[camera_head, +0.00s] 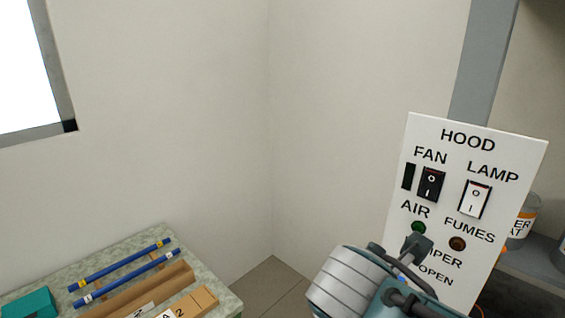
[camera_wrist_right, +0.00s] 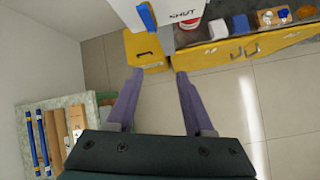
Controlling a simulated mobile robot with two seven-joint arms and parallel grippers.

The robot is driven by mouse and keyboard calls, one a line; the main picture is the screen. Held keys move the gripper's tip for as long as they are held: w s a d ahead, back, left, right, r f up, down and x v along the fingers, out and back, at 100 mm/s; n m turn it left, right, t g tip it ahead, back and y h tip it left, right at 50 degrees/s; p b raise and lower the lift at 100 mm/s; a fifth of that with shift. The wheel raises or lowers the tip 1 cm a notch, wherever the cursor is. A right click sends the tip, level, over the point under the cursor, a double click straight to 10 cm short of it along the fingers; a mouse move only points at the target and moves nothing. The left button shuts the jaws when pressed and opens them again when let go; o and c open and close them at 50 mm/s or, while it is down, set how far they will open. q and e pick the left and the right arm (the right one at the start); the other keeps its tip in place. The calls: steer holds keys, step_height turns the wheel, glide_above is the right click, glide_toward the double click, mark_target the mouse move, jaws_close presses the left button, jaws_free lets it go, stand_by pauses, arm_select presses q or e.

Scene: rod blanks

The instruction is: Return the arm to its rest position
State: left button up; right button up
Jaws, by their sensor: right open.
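My right arm (camera_head: 355,285) comes up from the bottom of the head view, in front of the lower part of the white HOOD panel (camera_head: 490,160). Its gripper jaws cannot be made out there. In the right wrist view my right gripper (camera_wrist_right: 155,72) is open, its two purple fingers apart with nothing between them but yellow cabinet front and floor behind. My left gripper is in neither view.
A speckled table (camera_head: 140,243) at lower left holds blue rods (camera_head: 122,263), a brown piece, a wooden block (camera_head: 188,303) and a teal box (camera_head: 28,304). The wrist view shows a blue lever (camera_wrist_right: 147,17) and yellow cabinets (camera_wrist_right: 144,50). Tiled floor is clear.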

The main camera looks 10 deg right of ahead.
steer(key=s+a+r+m+g+y+p, duration=0.1)
steer(key=s+a+r+m+y+p, duration=0.15)
steer(key=s+m, duration=0.4)
steer(key=s+d+r+m+y+p, duration=0.3)
steer(key=s+d+r+m+p, duration=0.1)
steer(key=s+r+m, duration=0.9)
steer(key=shift+s+d+r+m, duration=0.2)
steer(key=shift+s+m, duration=0.25)
steer(key=shift+s, duration=0.7)
steer(key=shift+c, duration=0.2)
